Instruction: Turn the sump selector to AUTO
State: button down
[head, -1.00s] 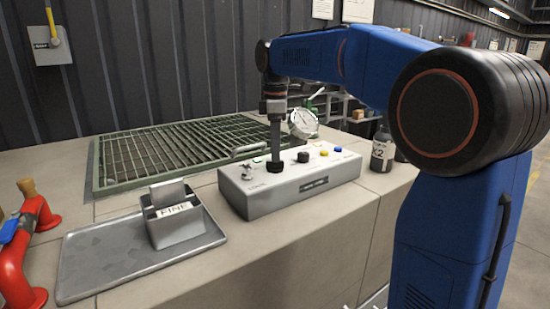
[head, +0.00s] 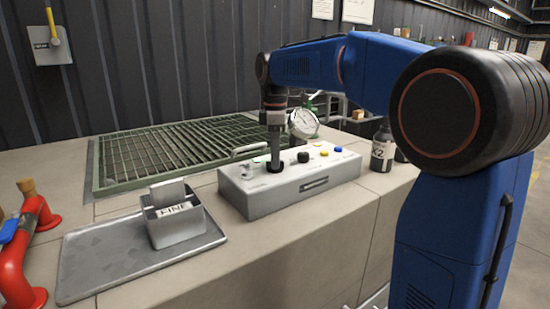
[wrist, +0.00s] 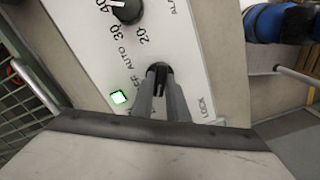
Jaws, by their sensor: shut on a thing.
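The grey-white control box (head: 300,191) stands on the bench in the middle of the head view. My gripper (head: 274,150) points straight down at the box's left part, shut on a black knob, the selector (head: 275,168). In the wrist view my gripper (wrist: 161,88) has its two fingers around the selector (wrist: 160,68). The word AUTO is printed up and left of it, with part of OFF below that. LOCK is at lower right. The fingers hide part of the knob, so I cannot tell where it points.
A numbered dial knob (wrist: 126,9) is near the selector. A pressure gauge (head: 303,123) stands behind the box, a dark bottle (head: 383,152) to its right. A tray (head: 90,270) with a grey FINE container (head: 175,227) is at left, a green grating (head: 150,160) behind.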

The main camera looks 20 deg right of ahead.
jog(key=shift+m, duration=0.3)
jog(key=m, duration=2.3)
jog(key=shift+m, duration=0.3)
jog(key=c, duration=1.7)
grip_release()
jog(key=shift+r, duration=0.15)
